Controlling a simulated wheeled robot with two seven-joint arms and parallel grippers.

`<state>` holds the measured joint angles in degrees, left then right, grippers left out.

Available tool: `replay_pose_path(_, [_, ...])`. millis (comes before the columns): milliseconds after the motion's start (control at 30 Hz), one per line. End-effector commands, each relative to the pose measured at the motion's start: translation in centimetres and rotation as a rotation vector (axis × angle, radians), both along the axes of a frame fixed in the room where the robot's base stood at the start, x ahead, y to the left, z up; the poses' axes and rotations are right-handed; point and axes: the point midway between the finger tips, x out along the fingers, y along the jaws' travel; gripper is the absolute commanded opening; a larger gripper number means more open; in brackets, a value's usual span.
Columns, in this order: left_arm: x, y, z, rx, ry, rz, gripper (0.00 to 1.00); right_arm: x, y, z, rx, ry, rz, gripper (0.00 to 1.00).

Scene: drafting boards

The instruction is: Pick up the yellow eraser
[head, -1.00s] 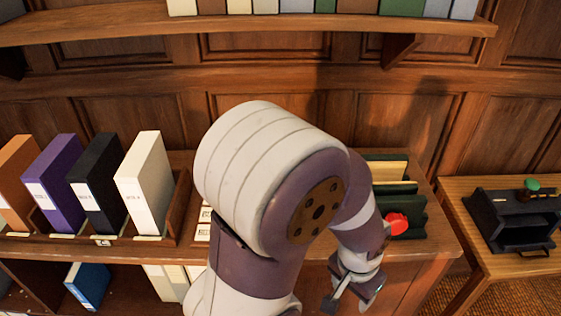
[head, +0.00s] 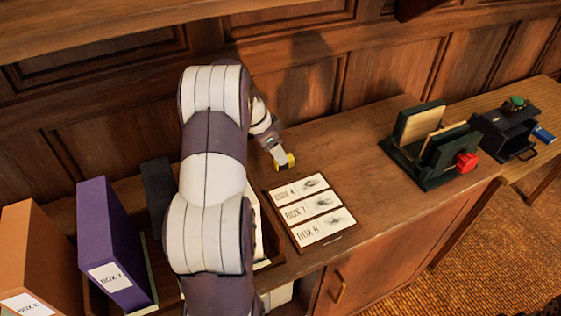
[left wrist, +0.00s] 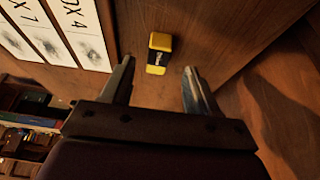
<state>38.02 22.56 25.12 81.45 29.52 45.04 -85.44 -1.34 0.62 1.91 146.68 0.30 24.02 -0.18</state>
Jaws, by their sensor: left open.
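The yellow eraser (head: 291,161) lies on the wooden cabinet top, beyond the label cards, partly hidden by my left gripper (head: 279,157). In the left wrist view the eraser (left wrist: 160,42) is yellow with a dark band around its middle. My left gripper (left wrist: 158,69) is open, with its two fingers to either side of the eraser's line. The eraser sits at or just past the fingertips, and nothing is held. I cannot tell how high the fingers are above the top. My right gripper is not in view.
A board with BOX 4, 7 and 8 cards (head: 312,212) lies close to the eraser. Upright binders, one purple (head: 110,240), stand at left. A green rack with a red part (head: 466,162) stands at right. The wooden top between is clear.

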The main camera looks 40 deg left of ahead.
Motion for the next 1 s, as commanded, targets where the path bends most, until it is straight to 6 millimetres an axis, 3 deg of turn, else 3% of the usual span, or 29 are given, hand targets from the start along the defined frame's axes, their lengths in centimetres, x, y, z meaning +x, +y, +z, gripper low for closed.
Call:
replay_pose_path(233, [1.5, -0.5, -3.9, 0.0, 0.002, -0.002, 0.6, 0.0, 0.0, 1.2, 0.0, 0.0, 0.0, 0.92])
replay_pose_path(467, [1.6, -0.6, -4.4, 0.0, 0.001, 0.0, 0.6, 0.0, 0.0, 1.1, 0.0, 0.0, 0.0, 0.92])
replay_pose_path(500, [1.6, -0.6, -4.4, 0.0, 0.001, 0.0, 0.56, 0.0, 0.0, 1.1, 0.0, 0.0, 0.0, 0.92])
replay_pose_path(667, [1.6, -0.6, -4.4, 0.0, 0.001, 0.0, 0.04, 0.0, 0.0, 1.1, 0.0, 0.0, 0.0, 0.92])
replay_pose_path(1000, [1.7, -0.5, -4.1, 0.002, 0.0, -0.001, 0.03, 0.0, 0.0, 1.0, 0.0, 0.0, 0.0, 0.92])
